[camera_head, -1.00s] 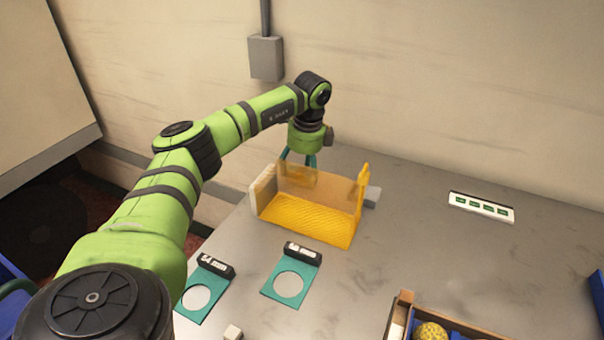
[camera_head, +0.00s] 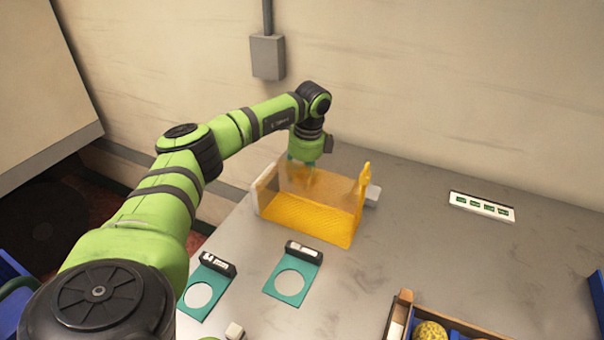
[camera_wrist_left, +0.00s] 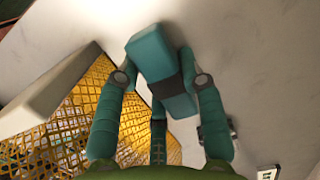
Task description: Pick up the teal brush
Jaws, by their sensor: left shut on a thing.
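The teal brush (camera_wrist_left: 158,62) shows in the left wrist view as a long teal block with a dark band around it. My left gripper (camera_wrist_left: 162,82) has its teal fingers on both sides of the brush and is shut on it. In the head view, my left gripper (camera_head: 302,167) points down behind the see-through panel of the yellow stand (camera_head: 315,220), and the brush is hard to make out there. I cannot tell whether the brush touches the table. My right gripper is not in view.
The yellow stand has a meshed floor and a pale side block (camera_head: 265,187). Two teal plates with round holes (camera_head: 291,284) (camera_head: 199,296) lie in front. A label strip (camera_head: 481,206) lies at right, a wooden-edged box (camera_head: 398,315) at front right. The table between is clear.

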